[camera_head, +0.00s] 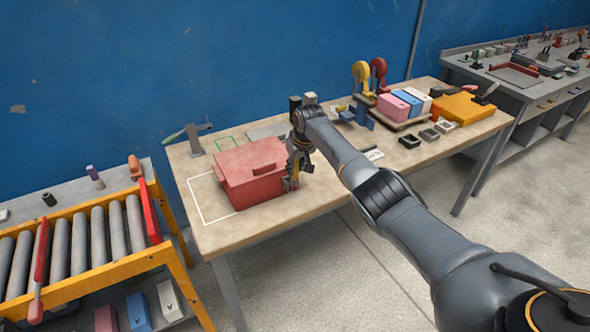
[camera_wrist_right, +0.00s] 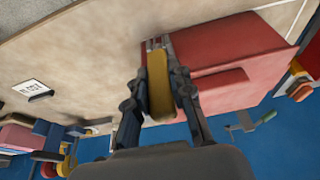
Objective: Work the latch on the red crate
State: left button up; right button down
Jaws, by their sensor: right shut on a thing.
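The red crate (camera_head: 245,190) sits closed on the wooden workbench, with a raised handle on its lid. My right gripper (camera_head: 292,173) is at the crate's right end, pointing down. In the right wrist view the crate (camera_wrist_right: 225,70) lies just beyond the fingers. A yellow latch (camera_wrist_right: 159,82) stands between the two fingers of my right gripper (camera_wrist_right: 157,98), which is shut on it. Some grey metal shows at the latch's far end, by the crate's edge. The fingers partly hide the latch in the head view. My left gripper is not in view.
A white outline (camera_head: 196,200) is marked around the crate's left side. Behind stands a grey clamp-like tool with a green handle (camera_head: 172,138). A tray of pink, blue and white blocks (camera_head: 405,124) is to the right. A roller conveyor (camera_head: 95,240) stands at left.

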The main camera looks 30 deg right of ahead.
jog(key=shift+w+r, duration=0.1)
jog(key=shift+w, duration=0.2)
dwell(0.4)
jog(key=c, duration=1.4)
grip_release()
jog(key=shift+o, duration=1.2)
jog(key=shift+w, duration=0.1)
jog(key=v, duration=1.1)
jog(key=shift+r, duration=0.4)
jog(key=shift+w, duration=0.1)
